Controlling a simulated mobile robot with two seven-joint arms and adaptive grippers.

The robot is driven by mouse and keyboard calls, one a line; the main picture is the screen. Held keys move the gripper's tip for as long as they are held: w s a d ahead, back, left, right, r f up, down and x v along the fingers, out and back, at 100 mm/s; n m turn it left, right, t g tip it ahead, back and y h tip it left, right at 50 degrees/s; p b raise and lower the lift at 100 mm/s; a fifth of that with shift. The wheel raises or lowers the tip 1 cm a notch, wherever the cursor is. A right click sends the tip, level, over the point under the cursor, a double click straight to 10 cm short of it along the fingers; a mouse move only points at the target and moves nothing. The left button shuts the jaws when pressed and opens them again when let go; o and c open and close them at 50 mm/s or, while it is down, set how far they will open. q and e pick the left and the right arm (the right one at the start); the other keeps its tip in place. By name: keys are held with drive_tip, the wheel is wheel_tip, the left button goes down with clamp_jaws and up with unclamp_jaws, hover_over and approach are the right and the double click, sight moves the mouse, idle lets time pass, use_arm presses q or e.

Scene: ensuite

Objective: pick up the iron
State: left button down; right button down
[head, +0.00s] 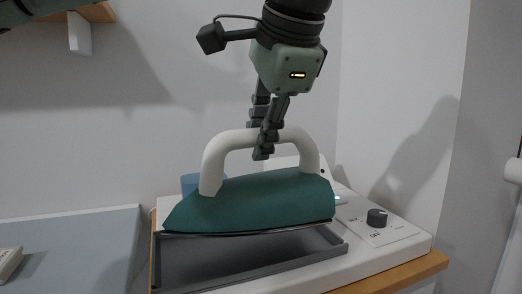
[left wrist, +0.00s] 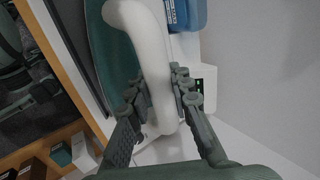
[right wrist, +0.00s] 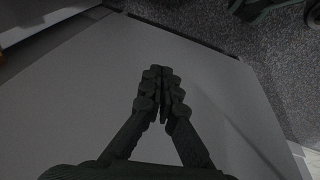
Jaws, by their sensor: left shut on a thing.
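The iron (head: 250,203) has a teal body, a dark soleplate and a thick white arched handle (head: 213,160). Its tip points left in the head view. My left gripper (head: 265,150) comes down from above and is shut on the handle. The left wrist view shows the white handle (left wrist: 150,60) between the two fingers (left wrist: 160,98). The iron is over a grey tray (head: 250,274); a gap shows under the soleplate at the front, but I cannot tell whether its back touches. My right gripper (right wrist: 160,90) has its fingers together, with nothing between them.
The tray is part of a white unit (head: 385,245) with a black knob (head: 377,217) on a wooden-edged top. A blue container (head: 190,183) stands behind the iron. A pale blue-grey board (head: 80,240) lies to the left. Walls close off the back and right.

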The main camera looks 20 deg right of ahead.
use_arm(q)
drive_tip(key=w+a+r, duration=0.2)
drive_tip(key=a+r, duration=0.5)
drive_tip(key=a, duration=0.4)
drive_tip(key=shift+w+a, duration=0.15)
drive_tip(key=shift+w, duration=0.05)
drive_tip(key=c, duration=2.1)
unclamp_jaws()
clamp_jaws()
